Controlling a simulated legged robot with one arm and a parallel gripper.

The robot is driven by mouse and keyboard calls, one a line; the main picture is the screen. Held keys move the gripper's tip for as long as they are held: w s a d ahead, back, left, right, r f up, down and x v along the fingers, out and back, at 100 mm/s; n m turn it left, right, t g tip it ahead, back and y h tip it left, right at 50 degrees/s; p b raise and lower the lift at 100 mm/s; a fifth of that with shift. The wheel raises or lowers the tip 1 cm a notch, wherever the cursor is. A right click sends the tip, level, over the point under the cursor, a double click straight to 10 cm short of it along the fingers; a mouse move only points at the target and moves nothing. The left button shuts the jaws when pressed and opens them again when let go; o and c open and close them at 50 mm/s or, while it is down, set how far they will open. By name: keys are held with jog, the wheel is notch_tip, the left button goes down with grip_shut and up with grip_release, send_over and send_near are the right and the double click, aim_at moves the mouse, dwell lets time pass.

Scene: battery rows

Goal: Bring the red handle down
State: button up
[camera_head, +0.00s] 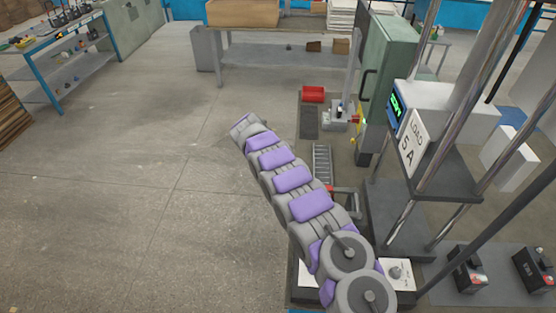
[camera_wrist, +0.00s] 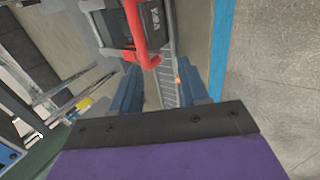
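The red handle (camera_wrist: 137,30) shows in the wrist view as a bent bar at the front of a dark box-like unit (camera_wrist: 112,28) with white lettering. Its lower bend lies near the gap between my fingertips; I cannot tell if they touch. My gripper (camera_wrist: 158,70) has two blue fingers set apart, with nothing clearly held between them. In the head view, a small red part (camera_head: 329,188) beside a dark unit (camera_head: 347,203) shows partly behind my arm. My gripper's fingers cannot be made out there.
A roller track (camera_head: 322,163) lies beyond my arm; it also shows between my fingers in the wrist view (camera_wrist: 168,88). A press-like stand with a "LOAD 5 A" sign (camera_head: 411,143) and batteries (camera_head: 467,269) are at right. A red bin (camera_head: 313,94) lies farther back. Open floor is at left.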

jog(key=d+p+v, duration=0.1)
jog(key=p+v, duration=0.2)
jog(key=v, duration=0.5)
jog(key=shift+w+r+p, duration=0.2)
jog(key=shift+r+p, duration=0.1)
jog(key=shift+p, duration=0.1)
jog(key=shift+a, duration=0.15)
